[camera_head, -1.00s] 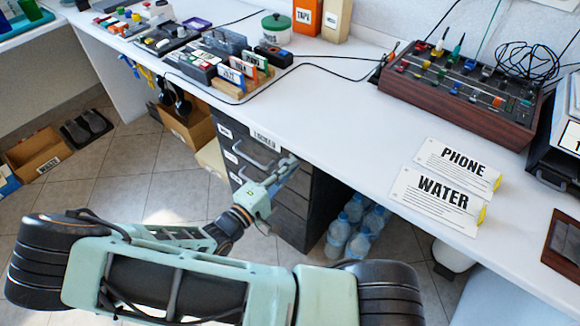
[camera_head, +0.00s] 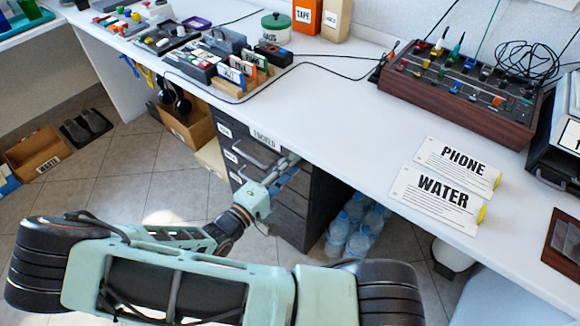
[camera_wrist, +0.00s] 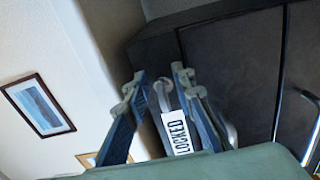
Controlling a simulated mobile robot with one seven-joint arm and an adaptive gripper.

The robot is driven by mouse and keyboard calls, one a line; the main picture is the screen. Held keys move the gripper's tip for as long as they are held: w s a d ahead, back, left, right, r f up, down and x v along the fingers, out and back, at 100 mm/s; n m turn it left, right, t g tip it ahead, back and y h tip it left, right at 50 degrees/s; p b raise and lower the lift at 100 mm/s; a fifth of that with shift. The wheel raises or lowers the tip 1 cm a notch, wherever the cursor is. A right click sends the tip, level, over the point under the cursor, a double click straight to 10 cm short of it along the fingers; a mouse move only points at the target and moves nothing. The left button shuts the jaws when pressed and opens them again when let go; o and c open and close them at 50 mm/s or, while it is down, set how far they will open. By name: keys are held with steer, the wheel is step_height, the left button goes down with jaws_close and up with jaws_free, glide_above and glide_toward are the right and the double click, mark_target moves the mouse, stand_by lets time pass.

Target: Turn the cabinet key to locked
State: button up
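The dark cabinet (camera_head: 292,203) with drawers stands under the white desk, with a LOCKED label (camera_head: 264,138) near its top. My gripper (camera_head: 287,168) is at the cabinet's upper right front. In the wrist view, the fingers (camera_wrist: 160,88) stand apart, pointing at the dark cabinet front (camera_wrist: 230,75). A small pale rounded piece (camera_wrist: 163,92), apparently the key, shows between them, nearer the right finger. The white LOCKED label (camera_wrist: 178,134) is behind the fingers. I cannot tell whether either finger touches the key, and its turn angle is unclear.
The desk edge (camera_head: 330,175) overhangs the cabinet close to my gripper. Water bottles (camera_head: 355,225) stand on the floor right of the cabinet, and a cardboard box (camera_head: 192,125) stands left. A drawer handle (camera_wrist: 308,125) is at right in the wrist view.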

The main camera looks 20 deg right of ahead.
steer(key=v, duration=1.2)
stand_by(0.4)
